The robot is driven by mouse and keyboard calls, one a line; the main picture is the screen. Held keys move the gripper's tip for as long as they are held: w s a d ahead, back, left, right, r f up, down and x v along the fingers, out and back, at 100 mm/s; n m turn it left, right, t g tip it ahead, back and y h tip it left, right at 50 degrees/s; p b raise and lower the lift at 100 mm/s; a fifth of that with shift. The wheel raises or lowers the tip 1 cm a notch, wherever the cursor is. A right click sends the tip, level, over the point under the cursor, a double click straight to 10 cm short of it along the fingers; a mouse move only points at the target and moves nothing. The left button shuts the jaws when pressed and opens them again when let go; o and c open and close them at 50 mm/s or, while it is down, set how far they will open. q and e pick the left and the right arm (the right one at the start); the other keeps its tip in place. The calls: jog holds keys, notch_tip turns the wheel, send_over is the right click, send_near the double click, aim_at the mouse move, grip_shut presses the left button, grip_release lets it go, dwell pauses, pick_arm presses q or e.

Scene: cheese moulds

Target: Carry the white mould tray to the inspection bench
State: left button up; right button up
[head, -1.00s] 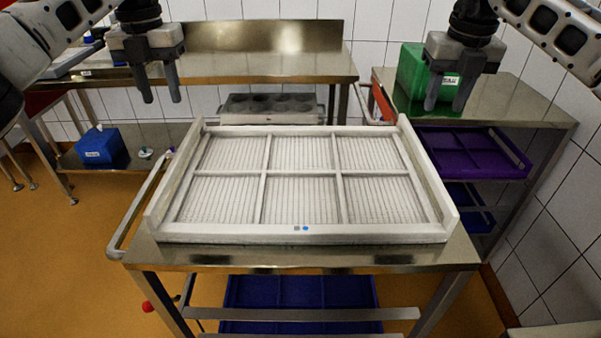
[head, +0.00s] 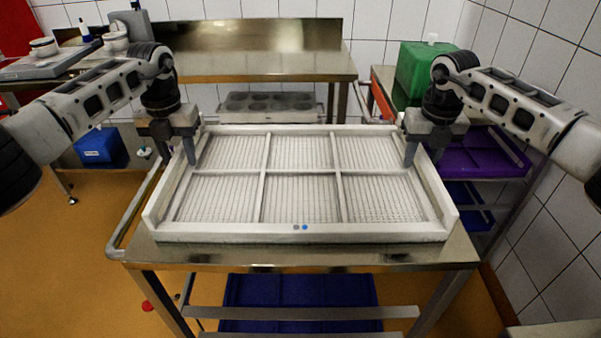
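The white mould tray (head: 300,234) lies flat on a steel cart (head: 360,257) in front of me. It has six ribbed compartments and raised side walls. My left gripper (head: 177,158) is open at the tray's left wall, one finger inside the tray and the other on the outer side, partly hidden. My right gripper (head: 424,160) is open at the right wall in the same way, one finger inside. I cannot tell whether the fingers touch the walls. A steel bench with a backsplash (head: 262,66) stands at the back; no label marks it as the inspection bench.
A side table at right holds a green box (head: 421,72), with a purple tray (head: 480,152) below. A grey mould block (head: 268,105) sits behind the cart. A blue box (head: 100,147) is at left. A blue crate (head: 300,290) is under the cart. Orange floor is open at left.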

pick_arm(q)
grip_shut()
pick_arm(e)
grip_shut()
jog(key=shift+r, duration=0.1)
dwell(1.0)
pick_arm(q)
jog(key=shift+w+r, duration=0.2)
jog(key=shift+r, duration=0.05)
pick_arm(e)
jog(key=shift+w+r, duration=0.2)
